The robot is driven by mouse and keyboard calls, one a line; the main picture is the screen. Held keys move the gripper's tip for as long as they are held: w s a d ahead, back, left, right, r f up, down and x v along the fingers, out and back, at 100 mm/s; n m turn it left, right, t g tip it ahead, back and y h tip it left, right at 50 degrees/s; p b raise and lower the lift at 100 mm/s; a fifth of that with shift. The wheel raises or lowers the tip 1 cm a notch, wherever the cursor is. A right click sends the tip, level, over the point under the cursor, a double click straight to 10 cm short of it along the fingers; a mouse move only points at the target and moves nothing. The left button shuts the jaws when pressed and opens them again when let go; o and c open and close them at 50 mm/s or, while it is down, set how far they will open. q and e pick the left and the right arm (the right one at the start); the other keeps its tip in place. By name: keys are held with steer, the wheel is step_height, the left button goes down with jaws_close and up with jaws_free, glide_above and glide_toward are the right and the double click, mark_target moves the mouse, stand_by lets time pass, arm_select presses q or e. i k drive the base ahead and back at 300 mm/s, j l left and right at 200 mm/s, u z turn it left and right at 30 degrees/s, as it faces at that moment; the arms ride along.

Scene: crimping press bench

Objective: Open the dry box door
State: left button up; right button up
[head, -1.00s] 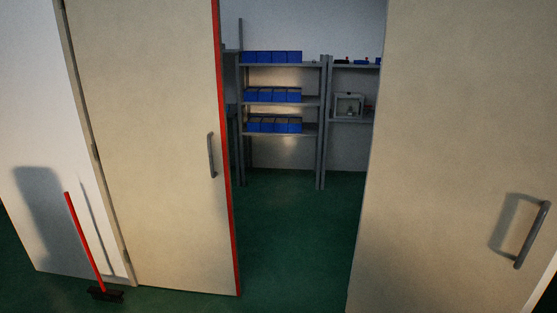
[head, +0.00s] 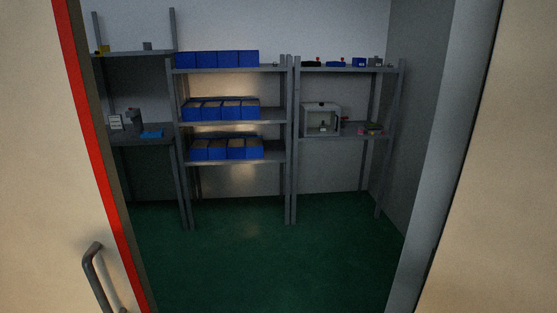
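A small pale grey box-like unit (head: 306,119) stands on the middle level of the right-hand shelf, at the back of the room. It may be the dry box. It has a light frame around a front that shows a darker inside with a small object in it. It is too small to tell whether a door on it is open or shut. Neither of my grippers is in the head view.
I face an open doorway. A beige door with a red edge (head: 82,150) and a grey handle (head: 93,272) is at left; a beige panel (head: 510,160) is at right. Blue bins (head: 217,60) fill the middle shelves. Green floor (head: 260,260) is clear inside.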

mark_target(323, 124)
steer(key=i+z, duration=0.1)
steer(key=i, duration=0.7)
steer(key=i+z, duration=0.1)
steer(key=i, duration=0.75)
steer(key=i+j+z, duration=0.1)
steer(key=i, duration=0.7)
